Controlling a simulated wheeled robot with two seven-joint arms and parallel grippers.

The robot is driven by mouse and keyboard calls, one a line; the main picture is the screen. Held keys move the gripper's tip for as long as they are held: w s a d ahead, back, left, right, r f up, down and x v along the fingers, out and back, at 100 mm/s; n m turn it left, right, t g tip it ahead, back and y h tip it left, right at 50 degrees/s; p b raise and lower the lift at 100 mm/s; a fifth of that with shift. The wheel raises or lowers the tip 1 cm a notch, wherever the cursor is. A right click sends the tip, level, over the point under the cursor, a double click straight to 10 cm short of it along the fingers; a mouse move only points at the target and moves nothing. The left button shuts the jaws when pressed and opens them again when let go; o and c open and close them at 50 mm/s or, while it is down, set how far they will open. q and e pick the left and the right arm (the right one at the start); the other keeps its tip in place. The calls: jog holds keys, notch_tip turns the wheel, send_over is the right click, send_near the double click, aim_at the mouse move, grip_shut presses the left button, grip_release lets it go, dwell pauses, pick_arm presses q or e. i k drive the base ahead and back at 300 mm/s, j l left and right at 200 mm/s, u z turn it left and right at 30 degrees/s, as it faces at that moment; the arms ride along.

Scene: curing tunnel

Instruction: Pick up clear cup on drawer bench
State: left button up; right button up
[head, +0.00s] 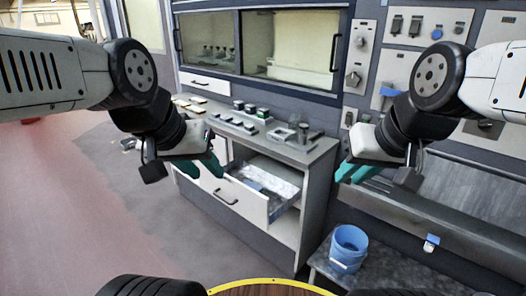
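The drawer bench (318,152) stands in the middle, grey-topped, with one drawer (248,197) pulled open. A small clear-looking cup (293,120) appears to stand near the right end of its top, among small dark and grey items; it is too small to make out surely. My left gripper (202,170) is in front of the bench, left of the open drawer, with its teal fingers apart and nothing between them. My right gripper (352,173) is right of the bench's end, teal fingers apart and empty. Neither gripper touches the cup.
Several small blocks and dark boxes (240,107) line the bench top. A windowed cabinet (290,45) stands behind it. A blue bucket (348,248) sits on a low grey stand (385,272) at lower right. Open floor (90,220) lies to the left.

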aim_at(295, 119)
jog(key=i+j, duration=1.3)
jog(key=i+l+z, duration=0.05)
jog(key=i, duration=0.1)
